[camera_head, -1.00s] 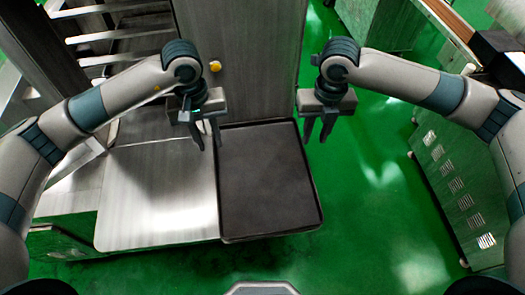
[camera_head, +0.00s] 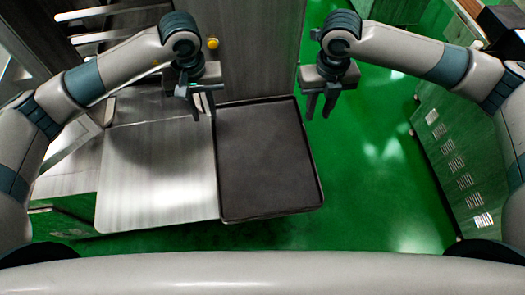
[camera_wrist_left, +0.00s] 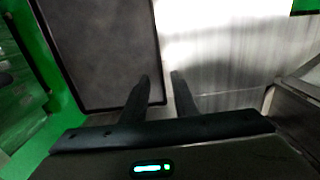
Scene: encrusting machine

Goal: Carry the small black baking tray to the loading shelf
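The black baking tray (camera_head: 268,165), a flat rectangle with a thin raised rim, lies at the right of a bright steel shelf surface (camera_head: 150,180); how it is supported underneath is hidden. My left gripper (camera_head: 204,116) is open at the tray's far left corner. In the left wrist view its fingers (camera_wrist_left: 160,80) are apart, with the tray's edge (camera_wrist_left: 157,45) running between them in the picture; I cannot tell if they touch it. My right gripper (camera_head: 319,115) is open and empty, over the green floor to the right of the tray's far right corner.
A tall grey panel with a yellow button (camera_head: 213,43) stands behind the tray. A rack with pale rails (camera_head: 110,25) is at upper left. A vented cabinet (camera_head: 462,165) stands at the right. Green floor (camera_head: 370,190) is clear between tray and cabinet.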

